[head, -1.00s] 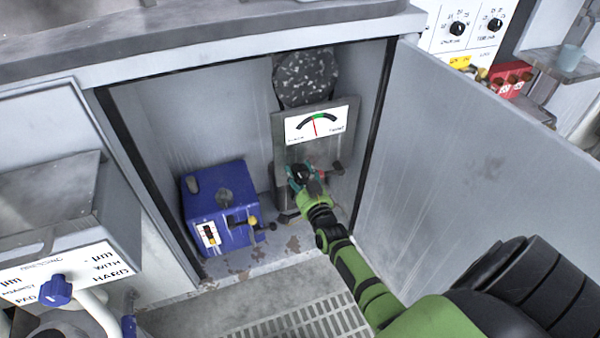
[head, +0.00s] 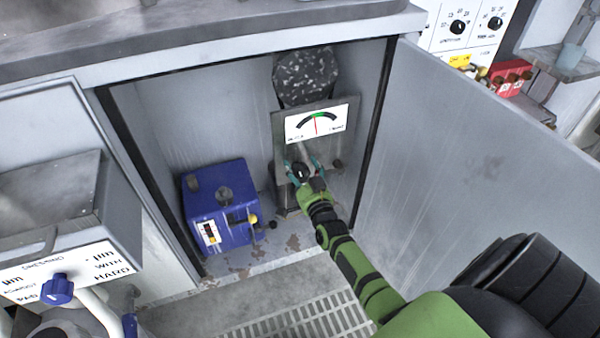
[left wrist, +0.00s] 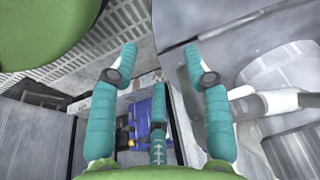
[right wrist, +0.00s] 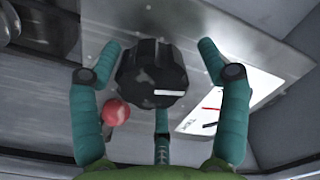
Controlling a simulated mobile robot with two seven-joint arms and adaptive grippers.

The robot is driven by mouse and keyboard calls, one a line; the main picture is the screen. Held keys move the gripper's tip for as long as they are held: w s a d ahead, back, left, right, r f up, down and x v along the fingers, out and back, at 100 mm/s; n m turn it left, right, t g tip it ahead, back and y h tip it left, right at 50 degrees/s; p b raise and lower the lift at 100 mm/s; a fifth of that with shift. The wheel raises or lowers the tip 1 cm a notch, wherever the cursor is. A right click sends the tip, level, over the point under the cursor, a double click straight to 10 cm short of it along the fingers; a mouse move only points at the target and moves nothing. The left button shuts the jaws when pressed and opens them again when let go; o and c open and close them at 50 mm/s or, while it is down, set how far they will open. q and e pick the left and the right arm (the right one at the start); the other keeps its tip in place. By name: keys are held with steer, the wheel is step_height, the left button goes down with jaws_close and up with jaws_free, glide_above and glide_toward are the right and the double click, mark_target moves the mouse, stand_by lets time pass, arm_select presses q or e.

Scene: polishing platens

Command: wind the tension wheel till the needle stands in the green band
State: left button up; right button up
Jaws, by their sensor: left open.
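The tension wheel, a black fluted knob with a white mark (right wrist: 152,75), sits on a grey panel (head: 283,133) inside the open cabinet. My right gripper (head: 304,163) is in front of it, with its teal fingers spread. In the right wrist view the fingers (right wrist: 160,62) stand on either side of the knob, with gaps between. The white gauge (head: 334,119) above has a red needle that stands nearly upright, its tip at or near the left part of the short green band; I cannot tell exactly. My left gripper (left wrist: 160,62) is open and empty, away from the panel.
A red ball handle (right wrist: 115,112) is close to one right finger. A blue box (head: 232,209) stands on the cabinet floor to the left. The open cabinet door (head: 475,170) bounds the right side. A floor grating (head: 310,318) lies in front.

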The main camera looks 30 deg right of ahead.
steer(key=shift+s+a+f, duration=0.15)
steer(key=shift+f, duration=0.1)
steer(key=shift+s+f, duration=0.1)
steer(key=shift+s, duration=0.15)
steer(key=v, duration=1.1)
steer(key=shift+s+r, duration=0.15)
steer(key=shift+r, duration=0.05)
